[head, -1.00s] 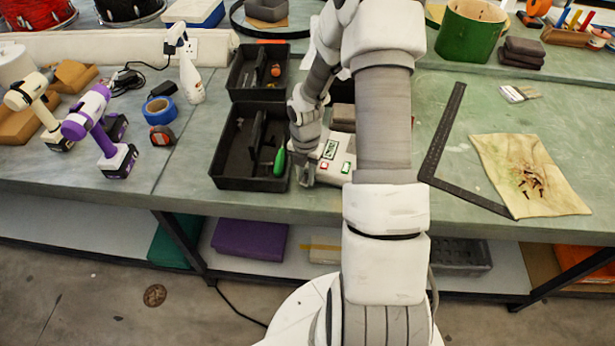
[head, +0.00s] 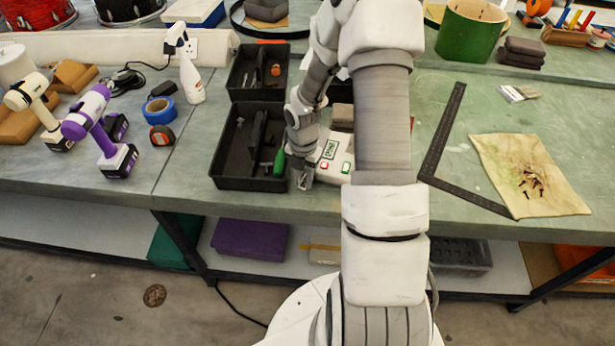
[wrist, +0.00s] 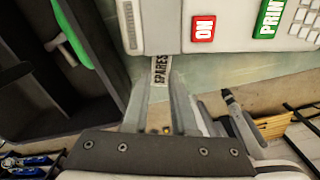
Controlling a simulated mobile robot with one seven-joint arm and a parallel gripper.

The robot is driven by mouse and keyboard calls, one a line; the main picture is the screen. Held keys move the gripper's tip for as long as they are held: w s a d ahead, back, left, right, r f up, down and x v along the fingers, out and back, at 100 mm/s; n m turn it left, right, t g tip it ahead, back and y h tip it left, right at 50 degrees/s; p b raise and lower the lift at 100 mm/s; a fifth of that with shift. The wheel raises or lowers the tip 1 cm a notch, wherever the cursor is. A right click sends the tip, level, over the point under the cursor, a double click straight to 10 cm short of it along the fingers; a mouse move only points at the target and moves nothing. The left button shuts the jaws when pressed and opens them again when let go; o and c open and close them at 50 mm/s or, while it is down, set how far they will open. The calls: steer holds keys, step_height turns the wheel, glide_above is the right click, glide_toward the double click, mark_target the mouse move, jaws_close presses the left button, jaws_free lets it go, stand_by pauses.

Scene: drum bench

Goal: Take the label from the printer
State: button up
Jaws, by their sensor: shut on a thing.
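The white label printer (head: 329,172) sits near the front edge of the bench, partly hidden by my arm. The wrist view shows its casing (wrist: 163,22) with a red ON button and a green PRINT button. The small white label (wrist: 160,71), printed SPARES, is at the printer's lower edge; I cannot tell whether it still touches the printer. My gripper (wrist: 161,92) is shut on the label, with the printed end showing beyond the fingers. In the head view my gripper (head: 303,181) is in front of the printer's left side; the label is too small to make out there.
A black divided tray (head: 231,180) stands close to the left of my gripper, with a green-handled tool (head: 279,162) in it. A black square ruler (head: 437,150) and a cloth with screws (head: 500,150) lie to the right. The bench's front edge is just below my gripper.

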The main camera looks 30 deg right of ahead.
steer(key=shift+s+a, duration=0.55)
steer(key=shift+a, duration=0.25)
steer(key=shift+r, duration=0.15)
stand_by(0.7)
steer(key=shift+r+p, duration=0.35)
steer(key=shift+p, duration=0.05)
steer(key=shift+r+p, duration=0.65)
steer(key=shift+r, duration=0.05)
steer(key=shift+r+p, duration=2.2)
steer(key=shift+r, duration=0.15)
